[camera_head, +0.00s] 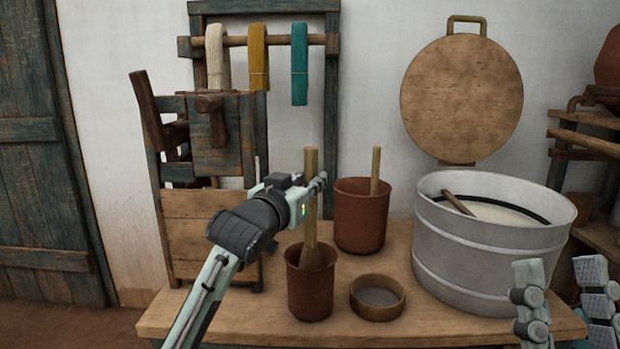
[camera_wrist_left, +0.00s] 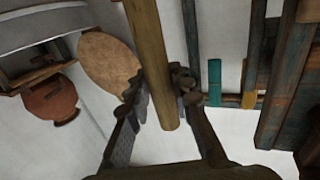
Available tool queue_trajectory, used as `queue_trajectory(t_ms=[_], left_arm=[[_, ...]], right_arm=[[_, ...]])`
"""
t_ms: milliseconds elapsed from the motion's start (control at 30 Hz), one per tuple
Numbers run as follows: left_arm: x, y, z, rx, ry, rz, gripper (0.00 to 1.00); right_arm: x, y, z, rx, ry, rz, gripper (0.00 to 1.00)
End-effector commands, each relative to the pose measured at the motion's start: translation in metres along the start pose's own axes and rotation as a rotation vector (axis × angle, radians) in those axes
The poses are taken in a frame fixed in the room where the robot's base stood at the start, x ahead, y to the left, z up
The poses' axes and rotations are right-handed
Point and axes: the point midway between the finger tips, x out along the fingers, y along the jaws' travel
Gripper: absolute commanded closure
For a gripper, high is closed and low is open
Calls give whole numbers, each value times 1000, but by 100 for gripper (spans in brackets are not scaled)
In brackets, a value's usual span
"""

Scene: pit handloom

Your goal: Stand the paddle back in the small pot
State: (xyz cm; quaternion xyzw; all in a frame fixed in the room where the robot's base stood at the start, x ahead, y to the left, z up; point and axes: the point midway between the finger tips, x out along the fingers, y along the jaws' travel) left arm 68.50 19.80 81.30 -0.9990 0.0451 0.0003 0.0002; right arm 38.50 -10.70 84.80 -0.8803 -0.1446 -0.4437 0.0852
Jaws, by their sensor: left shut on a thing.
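The wooden paddle (camera_head: 311,225) is upright, its broad lower end inside the mouth of the small reddish-brown pot (camera_head: 310,297) on the wooden table. The pot's front wall hides the paddle's tip. My left gripper (camera_head: 318,184) is shut on the paddle's handle, well above the pot rim. In the left wrist view the handle (camera_wrist_left: 149,55) runs between the fingers (camera_wrist_left: 163,95). My right gripper (camera_head: 562,300) is at the lower right, its two fingers apart with nothing seen between them.
A larger brown pot (camera_head: 360,222) with a stick stands behind. A shallow round bowl (camera_head: 377,308) sits right of the small pot. A big grey tub (camera_head: 490,262) fills the table's right. A wooden frame (camera_head: 210,225) stands at left; yarn hanks (camera_head: 299,65) hang behind.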

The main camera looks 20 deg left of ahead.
Motion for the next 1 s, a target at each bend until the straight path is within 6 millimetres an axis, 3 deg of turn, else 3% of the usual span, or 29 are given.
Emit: queue_trajectory(t_ms=[267, 300, 467, 800, 1000], left_arm=[[0, 0, 0, 0, 1, 0, 100], [0, 0, 0, 0, 1, 0, 75], [0, 0, 0, 0, 1, 0, 55], [-2, 0, 1, 0, -2, 0, 54], [-29, 1, 1, 0, 0, 2, 54]], right_arm=[[0, 0, -1, 0, 5, 0, 60], [0, 0, -1, 0, 4, 0, 60], [0, 0, -1, 0, 4, 0, 60], [0, 0, -1, 0, 4, 0, 60], [0, 0, -1, 0, 4, 0, 60]])
